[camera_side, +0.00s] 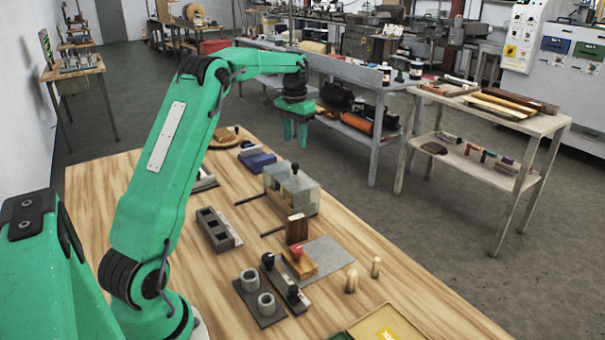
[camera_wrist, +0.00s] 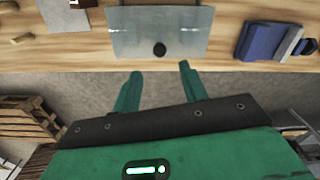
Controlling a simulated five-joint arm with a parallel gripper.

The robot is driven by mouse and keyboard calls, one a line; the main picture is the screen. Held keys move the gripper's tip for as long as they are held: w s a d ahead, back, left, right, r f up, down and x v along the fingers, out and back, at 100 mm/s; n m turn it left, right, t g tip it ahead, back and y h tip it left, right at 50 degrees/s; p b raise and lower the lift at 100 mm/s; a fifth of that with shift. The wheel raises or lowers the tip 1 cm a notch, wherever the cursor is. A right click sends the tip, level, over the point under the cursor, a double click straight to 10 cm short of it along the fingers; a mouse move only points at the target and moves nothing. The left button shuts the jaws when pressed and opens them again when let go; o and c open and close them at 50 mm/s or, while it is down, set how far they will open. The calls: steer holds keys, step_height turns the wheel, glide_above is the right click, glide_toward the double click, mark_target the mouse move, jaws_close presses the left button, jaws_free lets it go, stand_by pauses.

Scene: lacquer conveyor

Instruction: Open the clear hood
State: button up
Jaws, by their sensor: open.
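The clear hood (camera_side: 305,197) is a see-through box on the wooden bench, with a black knob (camera_side: 294,168) on it. It looks lowered, and dim shapes show through it. In the wrist view the hood (camera_wrist: 132,32) is a pale clear panel at the top, with the black knob (camera_wrist: 159,49) near its lower edge. My gripper (camera_side: 295,141) hangs in the air above and beyond the hood, fingers pointing down. In the wrist view my gripper (camera_wrist: 159,72) is open and empty, its fingers apart below the knob and not touching it.
Two dark rods stick out left of the hood. A grey block with square holes (camera_side: 215,230), a red-knobbed stamp (camera_side: 299,262) and a wooden block (camera_side: 297,229) stand nearby. Blue blocks (camera_side: 257,160) lie behind the hood. A shelf cart (camera_side: 545,125) stands apart at right.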

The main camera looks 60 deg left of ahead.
mark_target(295, 164)
steer(key=shift+f, duration=3.9)
steer(key=shift+c, duration=0.4)
jaws_close()
